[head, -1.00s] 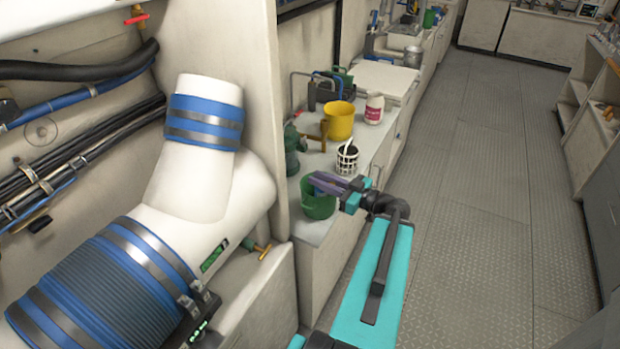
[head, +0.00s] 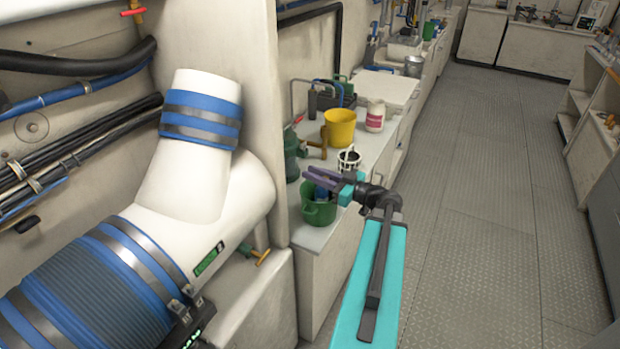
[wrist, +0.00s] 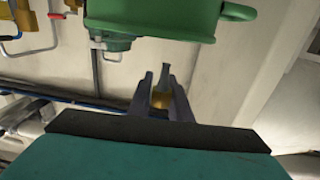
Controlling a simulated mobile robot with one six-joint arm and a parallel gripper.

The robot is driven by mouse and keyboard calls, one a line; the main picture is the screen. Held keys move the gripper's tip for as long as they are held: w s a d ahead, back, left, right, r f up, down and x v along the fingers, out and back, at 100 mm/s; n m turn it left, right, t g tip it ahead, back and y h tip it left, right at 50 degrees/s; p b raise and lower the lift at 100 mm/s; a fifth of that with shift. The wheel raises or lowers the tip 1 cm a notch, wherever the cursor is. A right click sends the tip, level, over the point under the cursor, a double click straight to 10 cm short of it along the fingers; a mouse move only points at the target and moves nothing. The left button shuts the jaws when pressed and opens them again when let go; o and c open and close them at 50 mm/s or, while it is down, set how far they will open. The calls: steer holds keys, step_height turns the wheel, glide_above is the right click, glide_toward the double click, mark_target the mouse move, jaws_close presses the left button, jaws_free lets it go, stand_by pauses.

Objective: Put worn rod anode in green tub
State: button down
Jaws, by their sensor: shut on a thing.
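The green tub (head: 318,214) stands on the near end of the bench in the head view, with its opening upward. My gripper (head: 312,175), with purple-grey fingers, is above the tub's rim. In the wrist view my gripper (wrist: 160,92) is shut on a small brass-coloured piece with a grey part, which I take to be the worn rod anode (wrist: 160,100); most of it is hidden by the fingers. The green tub (wrist: 165,18) also fills the top of the wrist view. A dark blue shape shows just under the fingers at the tub's opening; I cannot tell what it is.
A dark green jug (head: 291,160) stands behind the tub. A white basket-like holder (head: 348,160), a yellow bucket (head: 340,127) and a white bottle with a pink label (head: 375,116) stand further along the bench. The floor at the right is clear.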

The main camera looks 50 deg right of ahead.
steer(key=shift+w+d+f+p, duration=0.15)
steer(key=shift+w+d, duration=0.15)
steer(key=shift+w, duration=0.3)
steer(key=shift+w+d+p, duration=0.1)
steer(key=shift+w+d, duration=0.15)
steer(key=shift+w, duration=0.3)
steer(key=shift+w+d+f+p, duration=0.15)
steer(key=shift+w+d, duration=0.15)
steer(key=shift+w, duration=0.3)
step_height(320, 180, down, 3)
steer(key=shift+f+p, duration=0.15)
steer(key=shift+p, duration=0.5)
steer(key=shift+f+b, duration=0.15)
steer(key=shift+b, duration=0.2)
steer(key=c, duration=1.6)
jaws_free()
steer(key=shift+r+p, duration=0.25)
steer(key=shift+p, duration=0.2)
steer(key=shift+b+v, duration=1.6)
steer(key=shift+v, duration=4.45)
